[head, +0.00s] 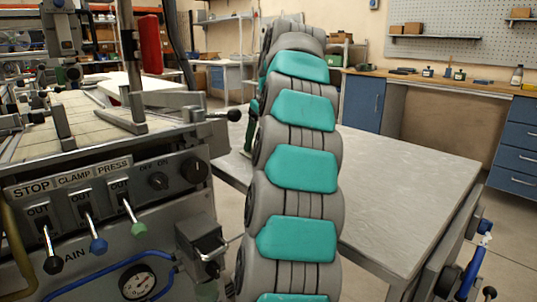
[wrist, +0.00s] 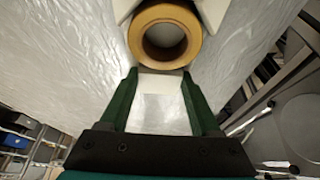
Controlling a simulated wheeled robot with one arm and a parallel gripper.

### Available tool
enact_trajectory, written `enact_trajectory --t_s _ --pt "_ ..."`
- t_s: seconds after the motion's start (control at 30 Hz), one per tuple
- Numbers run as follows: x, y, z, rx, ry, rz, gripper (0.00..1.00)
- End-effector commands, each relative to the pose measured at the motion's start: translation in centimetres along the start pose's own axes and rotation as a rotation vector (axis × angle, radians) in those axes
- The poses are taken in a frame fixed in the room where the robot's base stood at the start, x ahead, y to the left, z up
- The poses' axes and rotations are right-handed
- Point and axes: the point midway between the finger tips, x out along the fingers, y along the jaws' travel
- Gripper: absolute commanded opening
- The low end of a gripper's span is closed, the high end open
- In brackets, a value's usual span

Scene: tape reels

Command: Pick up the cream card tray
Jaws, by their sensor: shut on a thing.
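In the wrist view, the cream card tray (wrist: 160,82) shows as a pale narrow part between my green fingertips, with pale corners at the top edge. A tan tape reel (wrist: 183,57) with a round hole sits at the tray, just beyond the fingertips. My gripper (wrist: 159,76) is shut on the pale part, one finger on each side. The far part of the tray is cut off by the frame. In the head view, my arm hides the tray and reel; only a bit of green finger shows beside it.
A grey-topped table (head: 400,185) extends right of my arm, its visible top clear. A machine with levers and a gauge (head: 137,282) stands close on the left. A workbench with blue drawers (head: 512,150) and small bottles lies at the back right.

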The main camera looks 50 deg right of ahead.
Motion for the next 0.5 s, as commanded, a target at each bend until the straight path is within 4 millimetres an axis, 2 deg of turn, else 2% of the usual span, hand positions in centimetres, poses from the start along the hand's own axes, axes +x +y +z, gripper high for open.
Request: enact_trajectory --t_s 0.5 --pt "-1.0 0.0 -0.5 0.0 0.002 0.001 0.0"
